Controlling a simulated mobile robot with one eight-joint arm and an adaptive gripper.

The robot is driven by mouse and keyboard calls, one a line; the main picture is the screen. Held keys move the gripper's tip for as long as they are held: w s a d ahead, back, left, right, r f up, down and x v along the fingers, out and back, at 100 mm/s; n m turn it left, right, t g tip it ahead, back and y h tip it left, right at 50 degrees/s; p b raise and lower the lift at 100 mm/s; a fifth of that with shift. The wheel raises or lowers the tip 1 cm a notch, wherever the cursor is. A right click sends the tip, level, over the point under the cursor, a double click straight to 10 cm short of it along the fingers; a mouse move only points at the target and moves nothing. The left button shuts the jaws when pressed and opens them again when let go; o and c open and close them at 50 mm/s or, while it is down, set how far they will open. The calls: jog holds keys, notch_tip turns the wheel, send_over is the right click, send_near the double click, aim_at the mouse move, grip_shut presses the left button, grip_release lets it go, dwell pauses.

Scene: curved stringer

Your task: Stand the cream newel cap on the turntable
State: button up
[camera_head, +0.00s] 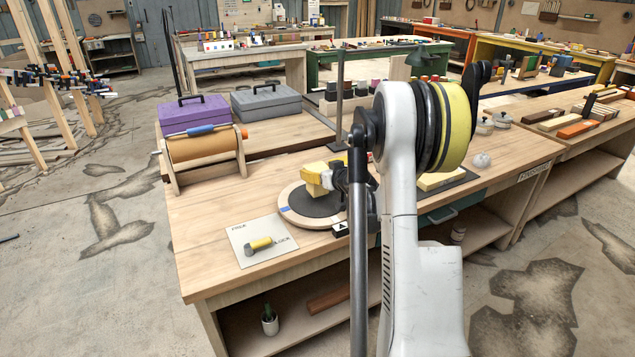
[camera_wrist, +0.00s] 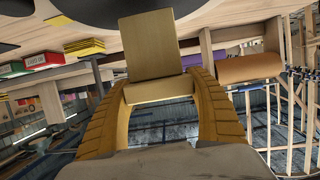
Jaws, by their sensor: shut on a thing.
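The cream newel cap (camera_head: 316,179) is a small blocky piece over the turntable (camera_head: 310,209) in the head view. In the wrist view the cap (camera_wrist: 154,50) shows as a tan block between my fingertips. My gripper (camera_wrist: 158,88) is shut on it, with one curved finger on each side. In the head view my gripper (camera_head: 328,177) comes in from the right and hides part of the cap. The turntable is a round disc with a dark top, a pale wooden rim and a blue mark. I cannot tell whether the cap touches it.
A wooden roller (camera_head: 203,148), a purple toolbox (camera_head: 193,115) and a grey toolbox (camera_head: 266,101) stand behind, to the left.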

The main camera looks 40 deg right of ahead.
jog(key=shift+f+b, duration=0.45)
jog(key=shift+f, duration=0.85)
jog(key=shift+f, duration=0.2)
jog(key=o, duration=1.3)
jog(key=shift+o, duration=0.2)
jog(key=shift+r, duration=0.15)
